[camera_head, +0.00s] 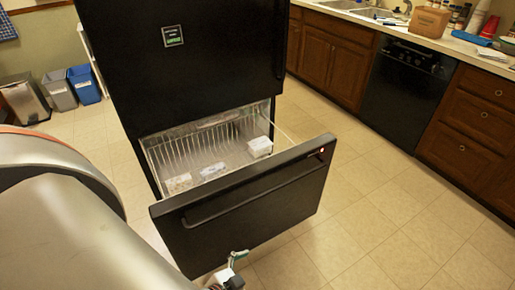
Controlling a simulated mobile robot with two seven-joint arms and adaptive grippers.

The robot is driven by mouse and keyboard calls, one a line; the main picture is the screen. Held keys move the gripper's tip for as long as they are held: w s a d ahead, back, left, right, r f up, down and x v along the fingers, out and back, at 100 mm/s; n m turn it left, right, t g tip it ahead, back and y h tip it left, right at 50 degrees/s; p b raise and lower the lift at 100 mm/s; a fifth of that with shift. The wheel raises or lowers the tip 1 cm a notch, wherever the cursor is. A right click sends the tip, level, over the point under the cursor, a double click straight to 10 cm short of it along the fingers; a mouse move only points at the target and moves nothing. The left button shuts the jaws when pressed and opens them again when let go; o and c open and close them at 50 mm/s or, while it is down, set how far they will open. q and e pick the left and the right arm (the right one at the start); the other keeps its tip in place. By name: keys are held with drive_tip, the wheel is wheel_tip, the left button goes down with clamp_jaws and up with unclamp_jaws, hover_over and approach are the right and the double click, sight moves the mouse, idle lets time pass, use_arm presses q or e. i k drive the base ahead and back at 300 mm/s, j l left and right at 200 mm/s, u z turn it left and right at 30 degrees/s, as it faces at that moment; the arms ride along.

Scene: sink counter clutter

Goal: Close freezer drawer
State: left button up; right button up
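The black freezer drawer (262,203) is pulled out at the bottom of the black refrigerator (190,65). Its front panel has a long dark handle and stands well forward of the body. The wire basket (215,143) inside is exposed, with a few pale packages in it. My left arm fills the lower left. A small part of what appears to be my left gripper (236,257) shows at the bottom edge, close to the lower edge of the drawer front. Its fingers are mostly cut off, and contact is unclear. My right gripper is out of view.
Tiled floor (400,225) is clear to the right of the drawer. Wooden cabinets, a black dishwasher (405,95) and a cluttered sink counter (425,38) stand at the right. Grey and blue bins (84,85) stand at the far left.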

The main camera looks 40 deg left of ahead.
sight(243, 208)
drive_tip(key=j+u, duration=0.15)
drive_tip(key=u, duration=1.35)
